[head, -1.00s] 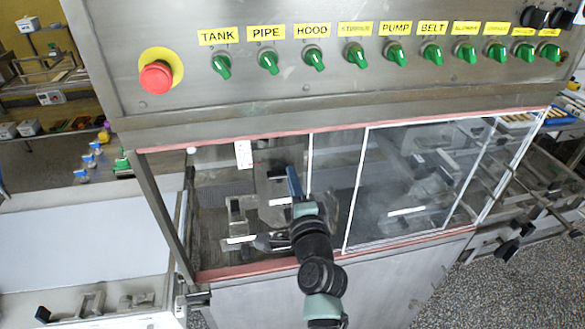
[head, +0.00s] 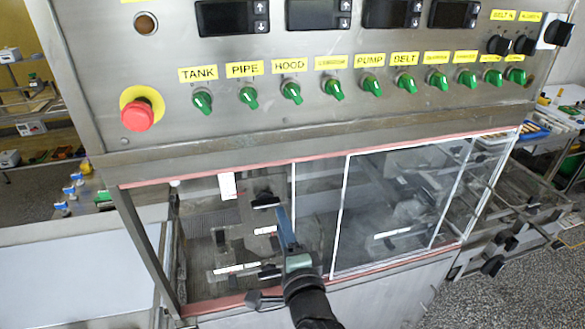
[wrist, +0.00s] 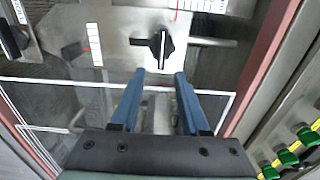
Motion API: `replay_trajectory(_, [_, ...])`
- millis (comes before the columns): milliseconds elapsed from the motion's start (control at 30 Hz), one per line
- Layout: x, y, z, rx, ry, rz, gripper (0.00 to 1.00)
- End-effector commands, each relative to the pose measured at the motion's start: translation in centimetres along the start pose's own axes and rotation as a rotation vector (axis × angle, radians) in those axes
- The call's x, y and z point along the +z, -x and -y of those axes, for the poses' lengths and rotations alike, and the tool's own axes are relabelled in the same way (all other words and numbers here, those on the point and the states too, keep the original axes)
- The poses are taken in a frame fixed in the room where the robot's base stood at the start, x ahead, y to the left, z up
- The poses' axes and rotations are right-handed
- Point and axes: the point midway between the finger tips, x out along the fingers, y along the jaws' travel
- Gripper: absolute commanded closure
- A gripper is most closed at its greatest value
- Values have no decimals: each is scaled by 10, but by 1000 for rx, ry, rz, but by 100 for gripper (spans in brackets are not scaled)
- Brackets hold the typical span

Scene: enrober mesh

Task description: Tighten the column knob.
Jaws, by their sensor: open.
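My gripper (wrist: 160,73) is open, with two blue fingers apart and nothing between them. In the wrist view a black knob (wrist: 160,45) with a white line sits just beyond the fingertips, centred on the gap. It is mounted on a grey metal plate with a bar running sideways. I see no label naming it as the column knob. In the head view my gripper (head: 283,215) reaches into the machine's windowed chamber, and a black knob (head: 265,200) shows beside the fingertips. The fingers partly cover the area behind them.
Clear sliding panels (head: 395,205) stand right of my arm. The chamber's pink-edged frame (head: 215,305) runs below it. Above are green switches (head: 292,92) and a red stop button (head: 138,115). Another black knob (wrist: 12,38) is at the left of the wrist view.

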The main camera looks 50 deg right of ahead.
Motion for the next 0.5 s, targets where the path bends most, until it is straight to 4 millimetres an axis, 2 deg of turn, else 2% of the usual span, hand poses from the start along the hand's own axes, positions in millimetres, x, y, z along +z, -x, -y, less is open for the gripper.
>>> replay_trajectory(300, [-1,53,0,2,2,0,55])
replay_trajectory(500, [-1,74,-1,1,1,-2,55])
